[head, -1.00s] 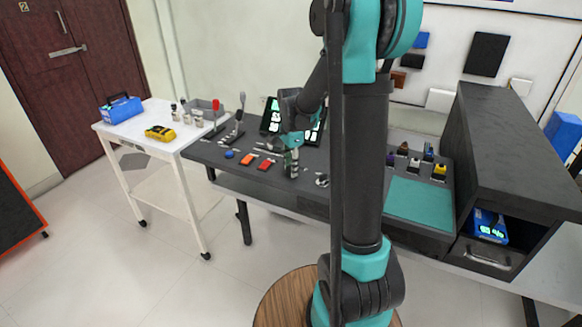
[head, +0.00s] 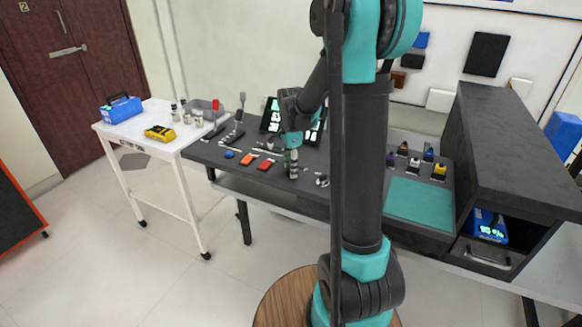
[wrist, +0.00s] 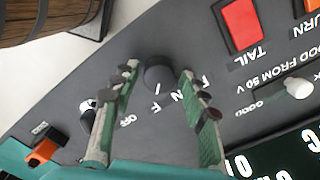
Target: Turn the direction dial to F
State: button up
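The direction dial (wrist: 158,74) is a dark round knob on the grey panel, with white letters N and F printed beside it. A short white mark at its edge points toward the letters, but I cannot tell exactly which one. My gripper (wrist: 158,70) is open, with one green-padded finger on either side of the dial. A gap shows between each finger and the knob, so it does not look gripped. In the head view my gripper (head: 293,166) points down at the desk top, and the dial is hidden or too small to make out.
On the panel are a red TAIL switch (wrist: 242,24), a white knob (wrist: 299,88) and a black-and-white control (wrist: 88,105) close to the left finger. A lit display (wrist: 275,160) is at lower right. A white cart (head: 150,135) stands left of the desk.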

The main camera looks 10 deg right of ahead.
jog(key=shift+o, duration=0.5)
notch_tip(320, 180, up, 12)
dwell(0.4)
jog(key=s+d+f+n+t, duration=0.2)
jog(key=s+f+n, duration=0.5)
jog(key=s, duration=0.4)
jog(key=s+d+f+n+t, duration=0.2)
jog(key=s+f+n, duration=0.5)
jog(key=s+n, duration=0.2)
jog(key=shift+s+f, duration=0.35)
jog(key=shift+s, duration=0.8)
